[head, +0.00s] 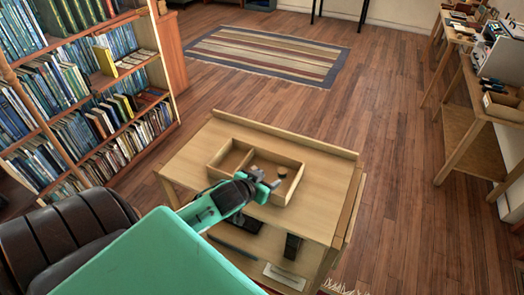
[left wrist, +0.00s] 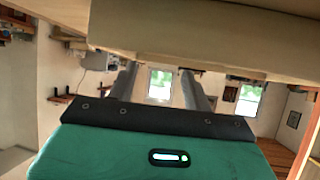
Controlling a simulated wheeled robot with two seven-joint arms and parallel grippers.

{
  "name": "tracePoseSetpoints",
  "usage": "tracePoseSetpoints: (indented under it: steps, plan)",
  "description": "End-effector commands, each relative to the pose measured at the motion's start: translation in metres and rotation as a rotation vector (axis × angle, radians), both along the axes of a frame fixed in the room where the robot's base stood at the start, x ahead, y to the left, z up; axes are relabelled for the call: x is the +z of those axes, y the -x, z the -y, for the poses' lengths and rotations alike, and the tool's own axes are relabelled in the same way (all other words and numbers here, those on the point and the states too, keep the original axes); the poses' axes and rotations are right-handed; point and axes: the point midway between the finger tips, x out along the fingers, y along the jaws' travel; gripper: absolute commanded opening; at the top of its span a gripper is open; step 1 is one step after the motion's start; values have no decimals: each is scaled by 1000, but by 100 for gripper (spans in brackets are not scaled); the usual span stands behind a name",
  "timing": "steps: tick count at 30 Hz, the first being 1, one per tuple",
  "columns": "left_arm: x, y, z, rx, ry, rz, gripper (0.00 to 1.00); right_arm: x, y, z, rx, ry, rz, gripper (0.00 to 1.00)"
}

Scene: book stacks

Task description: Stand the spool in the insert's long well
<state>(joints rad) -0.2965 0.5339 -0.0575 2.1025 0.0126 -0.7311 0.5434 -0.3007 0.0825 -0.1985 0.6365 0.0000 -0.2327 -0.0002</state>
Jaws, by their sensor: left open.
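The insert (head: 300,174) is a pale wooden tray on a small wooden table, with a divider between a smaller left well and a longer right well. My left gripper (head: 269,180), teal and grey, is low over the front of the longer well. Its fingers are apart, and nothing shows between them in the left wrist view (left wrist: 158,88). A small tan round piece (head: 282,171), perhaps the spool, shows just beyond the fingertips; whether it stands in the well is too small to tell. The gripper and arm hide part of the insert's front. My right gripper is out of view.
The table top (head: 206,143) is bare left of the insert, with a raised strip along its back. Dark items lie on the shelf below. A bookcase (head: 110,105) stands at left, a workbench (head: 462,105) at right. A brown chair (head: 65,235) is at lower left.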

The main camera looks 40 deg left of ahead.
Motion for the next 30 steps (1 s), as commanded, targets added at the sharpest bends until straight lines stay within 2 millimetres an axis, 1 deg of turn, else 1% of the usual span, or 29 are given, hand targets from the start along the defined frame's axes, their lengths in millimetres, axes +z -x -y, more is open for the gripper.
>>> tracePoseSetpoints:
  steps: [1, 3, 9, 21, 30]
  plan:
    - [2, 7, 1, -1, 1, -1, 50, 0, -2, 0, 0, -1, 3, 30]
    - [6, 13, 1, -1, 0, 0, 50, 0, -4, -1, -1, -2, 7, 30]
    - [12, 23, 1, 0, 0, -1, 50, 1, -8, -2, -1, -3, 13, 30]
    - [13, 23, 1, 0, 0, 0, 50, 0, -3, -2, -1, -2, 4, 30]
    - [13, 23, 1, 0, 0, 0, 50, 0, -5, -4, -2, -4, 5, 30]
